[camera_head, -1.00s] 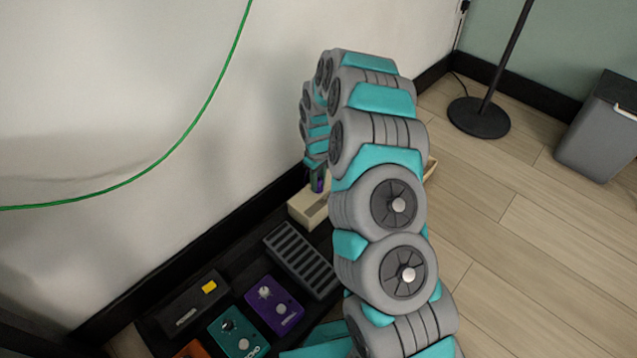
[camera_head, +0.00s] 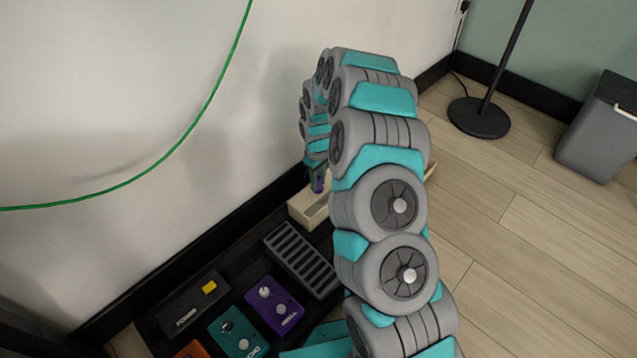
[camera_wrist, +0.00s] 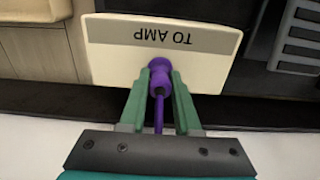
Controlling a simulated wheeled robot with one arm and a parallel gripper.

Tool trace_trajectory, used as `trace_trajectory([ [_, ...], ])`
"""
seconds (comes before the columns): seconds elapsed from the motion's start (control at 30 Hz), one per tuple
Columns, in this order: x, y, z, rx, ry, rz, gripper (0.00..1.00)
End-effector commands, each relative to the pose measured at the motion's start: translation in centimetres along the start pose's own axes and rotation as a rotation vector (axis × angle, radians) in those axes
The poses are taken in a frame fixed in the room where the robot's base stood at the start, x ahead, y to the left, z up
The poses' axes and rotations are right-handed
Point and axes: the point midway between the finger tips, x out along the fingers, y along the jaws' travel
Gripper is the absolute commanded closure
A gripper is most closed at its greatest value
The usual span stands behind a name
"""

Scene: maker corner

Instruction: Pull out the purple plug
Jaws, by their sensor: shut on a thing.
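The purple plug (camera_wrist: 159,78) stands between the fingers of my gripper (camera_wrist: 160,92) in the wrist view, with its purple cable running back between them. My gripper is shut on the plug. The plug's tip is at the edge of a cream box (camera_wrist: 115,66) marked "TO AMP"; I cannot tell whether it is still in a socket there. My arm hides part of the box.
A black board holds a slotted grey block (camera_head: 300,262), a purple pedal (camera_head: 273,308), a teal pedal (camera_head: 237,332) and a black pedal (camera_head: 188,303). A green cable (camera_head: 190,130) hangs along the wall. A lamp base (camera_head: 479,118) and a grey bin (camera_head: 600,130) stand on open floor at right.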

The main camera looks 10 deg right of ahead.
Motion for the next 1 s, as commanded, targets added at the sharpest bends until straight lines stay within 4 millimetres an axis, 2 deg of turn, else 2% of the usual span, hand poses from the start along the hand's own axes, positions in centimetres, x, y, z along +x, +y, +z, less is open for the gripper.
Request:
trace_trajectory([
  [1.0, -3.7, 0.0, 0.0, 0.001, 0.000, 0.000, 1.00],
])
